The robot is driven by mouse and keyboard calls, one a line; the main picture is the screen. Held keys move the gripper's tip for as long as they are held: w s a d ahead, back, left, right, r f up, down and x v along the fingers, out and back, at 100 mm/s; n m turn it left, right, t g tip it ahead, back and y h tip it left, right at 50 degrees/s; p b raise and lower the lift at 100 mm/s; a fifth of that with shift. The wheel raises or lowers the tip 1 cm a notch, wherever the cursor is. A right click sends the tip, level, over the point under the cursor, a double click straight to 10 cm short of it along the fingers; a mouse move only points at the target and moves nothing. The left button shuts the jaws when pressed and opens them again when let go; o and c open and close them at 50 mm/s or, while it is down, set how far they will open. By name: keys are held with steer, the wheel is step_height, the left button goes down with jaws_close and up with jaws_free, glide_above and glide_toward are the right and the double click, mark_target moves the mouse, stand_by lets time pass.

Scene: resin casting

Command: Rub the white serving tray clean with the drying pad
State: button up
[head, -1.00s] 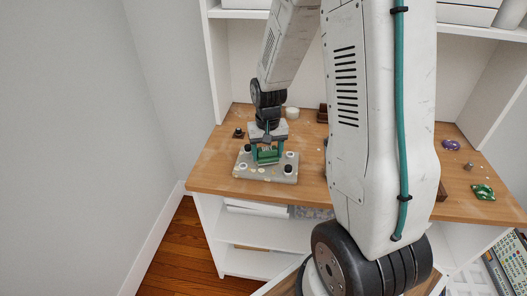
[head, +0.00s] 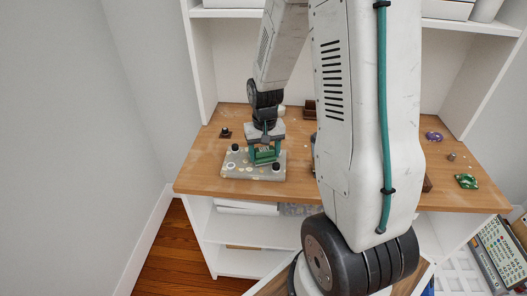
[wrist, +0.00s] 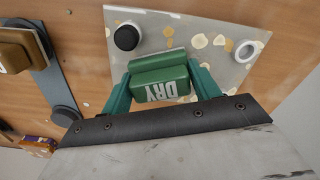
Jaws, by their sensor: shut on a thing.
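The serving tray (head: 232,177) looks pale grey rather than white and lies on the wooden worktop. It bears cream and tan spots, and black knobs and a white ring show on it. It also shows in the wrist view (wrist: 215,25). My gripper (head: 264,155) is over the right half of the tray, its green fingers shut on the green drying pad (wrist: 160,75), which carries white lettering reading "DRY". The pad is low over the tray; its underside is hidden, so I cannot tell whether it touches. Spots show on both sides of the pad.
On the worktop (head: 205,180) are a small dark object (head: 225,132), a brown box (head: 310,108), a purple item (head: 433,136), a small metal cylinder (head: 451,156) and a green item (head: 466,181). In the wrist view a blue-grey board (wrist: 55,85) lies beside the tray.

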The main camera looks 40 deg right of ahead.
mark_target(245, 161)
steer(key=shift+f, duration=0.15)
steer(key=shift+w+a+f, duration=0.15)
steer(key=shift+w+a, duration=0.95)
steer(key=shift+w, duration=0.05)
steer(key=shift+w+a+f, duration=0.15)
steer(key=shift+w+a, duration=0.9)
steer(key=shift+a, duration=0.05)
steer(key=shift+s+d+f, duration=0.2)
steer(key=shift+s+d, duration=0.9)
steer(key=shift+s, duration=0.1)
steer(key=shift+s+d, duration=0.1)
steer(key=shift+s, duration=0.05)
